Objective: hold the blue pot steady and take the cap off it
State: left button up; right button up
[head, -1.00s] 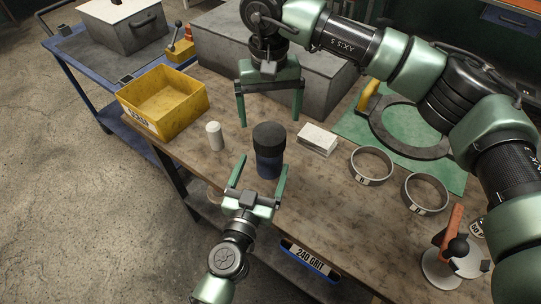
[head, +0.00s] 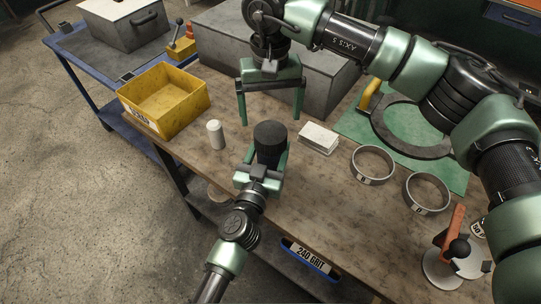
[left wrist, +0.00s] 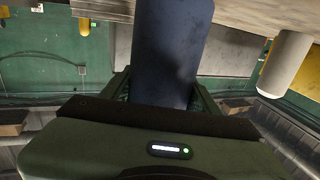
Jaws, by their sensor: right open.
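The blue pot (head: 269,160) stands upright on the workbench, its lower part hidden by my left gripper in the head view. Its dark cap (head: 270,132) is on top. My left gripper (head: 267,154) has one finger on each side of the pot. In the left wrist view the blue body (left wrist: 165,55) rises between the fingers; the cap is out of that frame. I cannot tell whether the fingers press on the pot. My right gripper (head: 270,114) is open and empty, fingers pointing down, beyond the pot and apart from the cap.
A white cylinder (head: 215,134) and yellow bin (head: 164,100) are left of the pot. A grey box (head: 333,82) stands behind. The bench's front edge is close to the pot.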

aim_at(270, 132)
pick_arm(q)
grip_shut()
pick_arm(e)
jog(key=m, duration=1.3)
jog(key=shift+m, duration=0.4)
jog(key=m, duration=0.8)
jog(key=shift+m, duration=0.3)
jog(key=m, duration=1.2)
jog(key=shift+m, duration=0.3)
jog(key=m, duration=1.2)
jog(key=shift+m, duration=0.4)
jog(key=m, duration=0.6)
pick_arm(q)
jog(key=shift+r, duration=0.1)
pick_arm(e)
jog(key=shift+f, duration=4)
